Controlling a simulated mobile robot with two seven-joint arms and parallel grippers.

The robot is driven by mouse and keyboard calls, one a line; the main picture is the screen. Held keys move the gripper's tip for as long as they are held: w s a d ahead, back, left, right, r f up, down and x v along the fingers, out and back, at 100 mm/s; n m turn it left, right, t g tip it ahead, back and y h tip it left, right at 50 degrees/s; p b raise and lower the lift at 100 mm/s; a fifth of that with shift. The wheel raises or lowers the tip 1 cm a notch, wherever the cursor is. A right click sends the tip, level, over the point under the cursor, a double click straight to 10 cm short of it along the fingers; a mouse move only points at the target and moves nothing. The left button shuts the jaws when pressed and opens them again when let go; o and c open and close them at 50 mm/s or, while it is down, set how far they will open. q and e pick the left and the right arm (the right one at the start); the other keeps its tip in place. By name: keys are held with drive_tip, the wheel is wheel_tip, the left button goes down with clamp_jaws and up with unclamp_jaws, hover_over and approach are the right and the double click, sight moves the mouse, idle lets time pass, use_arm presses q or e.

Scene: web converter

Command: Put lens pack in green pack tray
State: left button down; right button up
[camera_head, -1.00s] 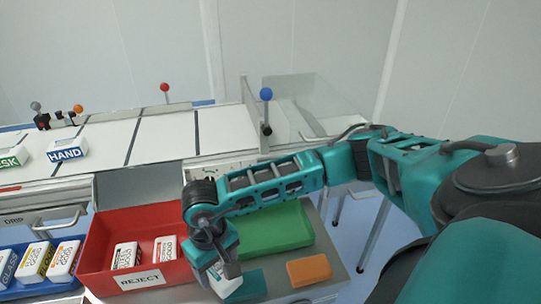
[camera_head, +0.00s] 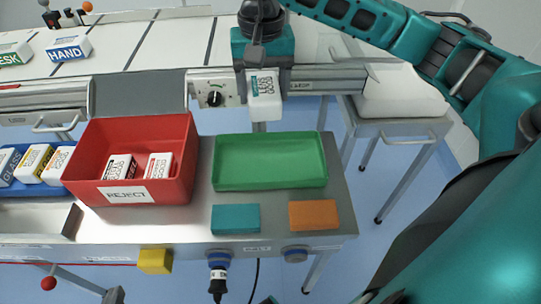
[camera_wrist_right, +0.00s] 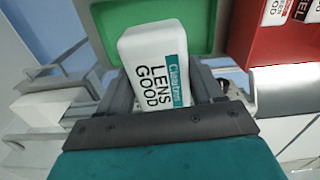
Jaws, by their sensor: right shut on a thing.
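The lens pack (camera_head: 264,100) is a white block with a teal label, printed "LENS GOOD" in the right wrist view (camera_wrist_right: 152,75). My right gripper (camera_head: 263,72) is shut on it and holds it above and behind the green pack tray (camera_head: 271,183) in the head view. The green tray is empty, and part of it shows beyond the pack in the right wrist view (camera_wrist_right: 195,20). My right fingers (camera_wrist_right: 160,100) grip the pack on two sides. My left gripper is not in view.
A red REJECT bin (camera_head: 105,140) with two white packs stands left of the green tray. A teal block (camera_head: 236,219) and an orange block (camera_head: 313,215) lie in front of it. A blue tray (camera_head: 40,188) with several packs is at far left. The conveyor (camera_head: 160,45) runs behind.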

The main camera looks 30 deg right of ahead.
drive_tip(key=shift+d+r, duration=0.35)
drive_tip(key=shift+r, duration=0.15)
drive_tip(key=shift+s+d+f+m+b, duration=0.1)
drive_tip(key=shift+s+f+m+b, duration=0.05)
drive_tip(key=shift+m+b, duration=0.15)
drive_tip(key=b, duration=0.2)
hover_over(269, 163)
wheel_tip(269, 163, down, 15)
drive_tip(key=shift+r, duration=0.15)
drive_tip(key=shift+f+b, duration=0.3)
drive_tip(key=shift+f, duration=1.8)
drive_tip(key=shift+f, duration=0.15)
drive_tip(key=o, duration=1.2)
drive_tip(key=shift+o, duration=0.2)
